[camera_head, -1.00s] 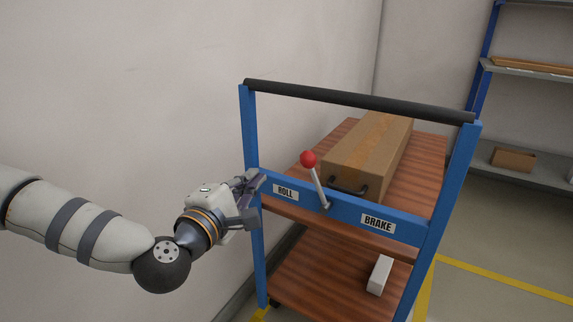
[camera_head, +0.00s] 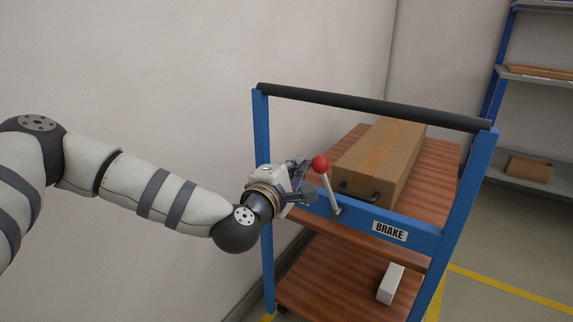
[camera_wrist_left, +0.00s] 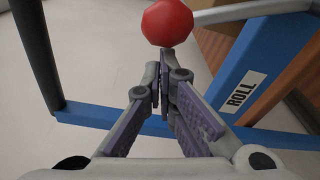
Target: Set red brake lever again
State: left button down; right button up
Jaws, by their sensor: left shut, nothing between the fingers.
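The brake lever has a red ball knob (camera_head: 320,164) on a grey metal rod (camera_head: 331,193). It is pivoted on the blue crossbar (camera_head: 410,222) of a cart and leans left, away from the BRAKE label (camera_head: 389,231). My left gripper (camera_head: 308,181) is just left of the lever, shut and empty. In the left wrist view the red knob (camera_wrist_left: 167,22) is just beyond the closed fingertips (camera_wrist_left: 164,72); whether they touch it I cannot tell. The ROLL label (camera_wrist_left: 243,92) shows there but is hidden by my gripper in the head view. My right gripper is out of view.
The cart's dark handle bar (camera_head: 370,106) runs above the crossbar. A cardboard box (camera_head: 380,165) lies on the upper shelf behind the lever, and a white box (camera_head: 391,284) is on the lower one. A wall is at left, and shelving (camera_head: 535,180) stands at right.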

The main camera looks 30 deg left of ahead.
pick_arm(q)
jog(key=shift+d, duration=0.1)
dwell(0.3)
jog(key=d+r+m+t+p, duration=0.1)
jog(key=d+r+m+p, duration=0.2)
jog(key=d+m+p, duration=0.4)
jog(key=shift+s+d+m, duration=0.25)
jog(key=shift+d+m, duration=1.65)
jog(key=shift+d, duration=0.15)
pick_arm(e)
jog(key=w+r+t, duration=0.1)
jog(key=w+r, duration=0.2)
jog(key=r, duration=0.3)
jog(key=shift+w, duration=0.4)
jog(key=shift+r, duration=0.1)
